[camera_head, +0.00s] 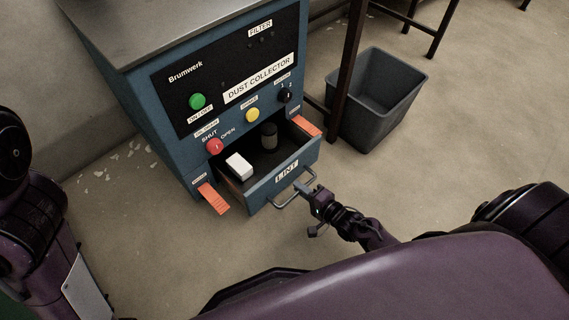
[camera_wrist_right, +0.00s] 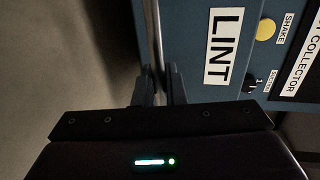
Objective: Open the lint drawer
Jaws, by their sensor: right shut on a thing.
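The lint drawer (camera_head: 290,172) of the blue dust collector stands pulled out of the cabinet, with its inside in view. A white block (camera_head: 240,166) and a dark cylinder (camera_head: 269,136) are in it. Its front has a LINT label and a metal bar handle (camera_head: 287,199). My right gripper (camera_head: 308,190) is at the right part of the handle and is shut on it. In the right wrist view the gripper fingers (camera_wrist_right: 158,88) are close together at the handle, beside the LINT label (camera_wrist_right: 223,47). My left gripper is not in view.
The dust collector (camera_head: 130,90) has green, red and yellow buttons and a black knob. Orange latches (camera_head: 213,198) flank the drawer. A grey bin (camera_head: 376,95) stands to the right, beside a dark table leg (camera_head: 347,60). The floor in front of the drawer is clear.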

